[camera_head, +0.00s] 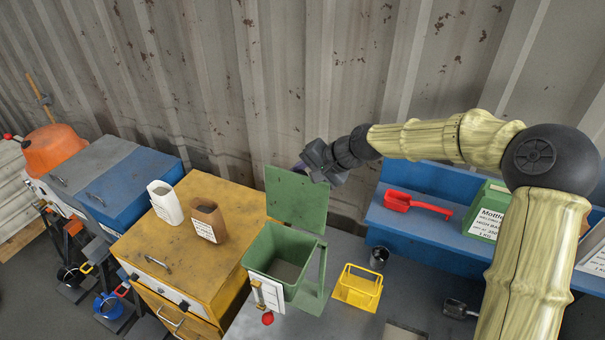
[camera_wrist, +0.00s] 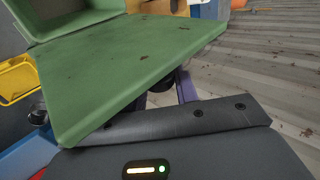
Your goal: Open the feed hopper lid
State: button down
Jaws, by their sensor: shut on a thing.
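The green feed hopper (camera_head: 283,254) stands on the grey bench, its bin open at the top. Its green lid (camera_head: 296,200) stands raised, roughly upright, behind the opening. My gripper (camera_head: 304,168) is at the lid's top edge. In the wrist view the lid (camera_wrist: 130,62) is a broad green panel in front of my gripper (camera_wrist: 168,92), and the hopper's inside (camera_wrist: 70,15) shows at upper left. Purple fingers and a dark piece show just below the lid's edge. My gripper is shut on the lid there; the exact contact is mostly hidden.
A yellow basket (camera_head: 358,288) and a metal cup (camera_head: 378,258) stand right of the hopper. A red scoop (camera_head: 415,205) lies on the blue shelf. A yellow cabinet (camera_head: 150,240) holding white and brown containers stands left. The corrugated wall (camera_head: 240,80) is close behind.

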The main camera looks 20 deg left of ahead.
jog(key=c, duration=1.1)
grip_release()
jog(key=shift+f, duration=0.15)
jog(key=shift+s+d, duration=0.1)
jog(key=shift+d, duration=0.05)
jog(key=b+v, duration=0.6)
jog(key=v, duration=1.1)
jog(key=shift+d, duration=0.1)
jog(key=s+d+f+h+b, duration=0.2)
jog(key=d+f+h, duration=0.15)
jog(key=f, duration=0.75)
jog(key=s+d+f+n+t+h+b, duration=0.1)
jog(key=s+d+f+h+b, duration=0.2)
jog(key=s+d+f, duration=1.2)
jog(key=d+f+h, duration=0.1)
jog(key=d+h, duration=0.1)
jog(key=d, duration=0.1)
jog(key=shift+d+f, duration=0.25)
jog(key=shift+f, duration=0.05)
jog(key=shift+s, duration=0.1)
